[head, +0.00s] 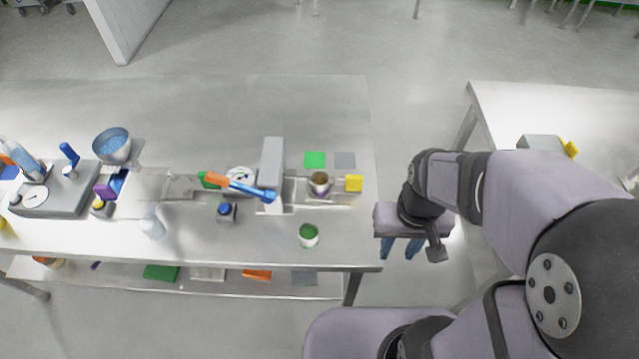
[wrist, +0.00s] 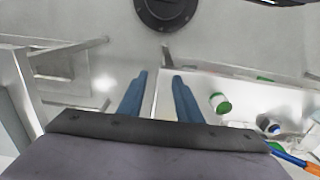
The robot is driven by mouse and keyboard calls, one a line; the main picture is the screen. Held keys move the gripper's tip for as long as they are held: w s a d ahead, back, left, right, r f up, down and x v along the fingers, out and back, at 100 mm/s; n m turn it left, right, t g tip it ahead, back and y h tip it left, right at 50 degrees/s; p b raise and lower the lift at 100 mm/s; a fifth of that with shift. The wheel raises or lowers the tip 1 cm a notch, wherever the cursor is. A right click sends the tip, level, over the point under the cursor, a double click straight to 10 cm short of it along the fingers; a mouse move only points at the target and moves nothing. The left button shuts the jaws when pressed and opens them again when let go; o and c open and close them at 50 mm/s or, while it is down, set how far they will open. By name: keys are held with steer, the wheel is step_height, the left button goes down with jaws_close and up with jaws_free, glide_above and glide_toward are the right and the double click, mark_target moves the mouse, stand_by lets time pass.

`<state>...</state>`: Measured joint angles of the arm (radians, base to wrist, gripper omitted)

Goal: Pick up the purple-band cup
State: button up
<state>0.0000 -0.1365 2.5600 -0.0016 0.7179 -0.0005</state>
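The purple-band cup (head: 319,184) stands at the right part of the bench in the head view. It has a pale rim, brownish contents and a purple band low on its side. It sits in a shallow metal tray or fixture, left of a yellow block. I cannot make it out in the wrist view. My gripper (head: 401,250) is off the bench's right edge, to the right of and nearer than the cup, with its blue fingers pointing down. In the wrist view my gripper (wrist: 158,78) has its fingers apart with nothing between them.
A green-topped white cup (head: 308,236) stands near the bench's front edge; it also shows in the wrist view (wrist: 220,103). A grey upright block (head: 271,172) and a blue-and-orange tool (head: 240,187) are left of the purple-band cup. The yellow block (head: 354,183) is close on its right.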

steer(key=o, duration=0.6)
steer(key=shift+c, duration=0.2)
